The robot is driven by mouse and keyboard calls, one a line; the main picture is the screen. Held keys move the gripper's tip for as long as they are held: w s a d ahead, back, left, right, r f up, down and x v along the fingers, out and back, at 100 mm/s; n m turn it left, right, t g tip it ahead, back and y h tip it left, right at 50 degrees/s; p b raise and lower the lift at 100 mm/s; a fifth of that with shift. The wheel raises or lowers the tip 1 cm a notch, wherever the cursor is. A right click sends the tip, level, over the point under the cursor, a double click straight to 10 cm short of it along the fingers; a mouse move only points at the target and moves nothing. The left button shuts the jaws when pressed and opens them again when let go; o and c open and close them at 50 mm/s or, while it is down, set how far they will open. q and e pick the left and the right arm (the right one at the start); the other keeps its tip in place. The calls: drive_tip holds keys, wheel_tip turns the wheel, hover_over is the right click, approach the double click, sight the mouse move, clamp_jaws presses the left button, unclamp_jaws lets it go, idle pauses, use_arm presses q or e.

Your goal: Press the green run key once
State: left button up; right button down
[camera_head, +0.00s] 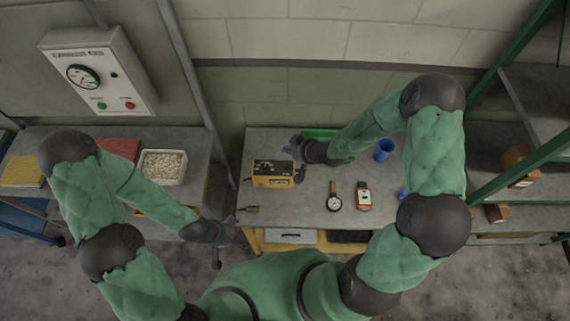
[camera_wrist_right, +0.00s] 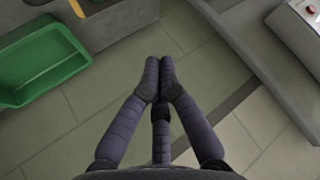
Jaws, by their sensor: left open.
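A green round button (camera_head: 102,106) sits beside a red button (camera_head: 130,106) on the lower part of a pale wall panel (camera_head: 120,62) with a dial. A yellow unit (camera_head: 272,174) with a dark top face stands on the middle bench; its small controls are too small to tell apart. My right gripper (camera_head: 290,148) is just behind the yellow unit, apart from the wall panel. In the right wrist view its fingertips (camera_wrist_right: 165,64) are together, with nothing visible between them. My left gripper (camera_head: 238,238) is open and empty by the bench's front left corner.
The middle bench (camera_head: 305,215) holds a round gauge (camera_head: 334,202), a red and white meter (camera_head: 363,195) and a blue cup (camera_head: 384,150). A green tray (camera_wrist_right: 40,62) is near my right gripper. A bin of pale pieces (camera_head: 163,167) stands on the left bench. Green shelving is at right.

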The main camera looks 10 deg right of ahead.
drive_tip(key=shift+f, duration=0.1)
drive_tip(key=b, duration=0.6)
hover_over(288, 167)
wheel_tip(288, 167, down, 7)
drive_tip(key=shift+f, duration=0.1)
drive_tip(key=shift+f+b, duration=0.45)
drive_tip(key=shift+f, duration=0.3)
drive_tip(key=shift+f, duration=0.15)
idle(0.5)
drive_tip(key=shift+f+b, duration=0.25)
drive_tip(key=shift+b, duration=0.15)
drive_tip(key=shift+f+b, duration=0.3)
idle(0.5)
drive_tip(key=shift+r, duration=0.1)
idle(0.4)
drive_tip(key=shift+r+p, duration=0.55)
drive_tip(key=shift+r, duration=0.15)
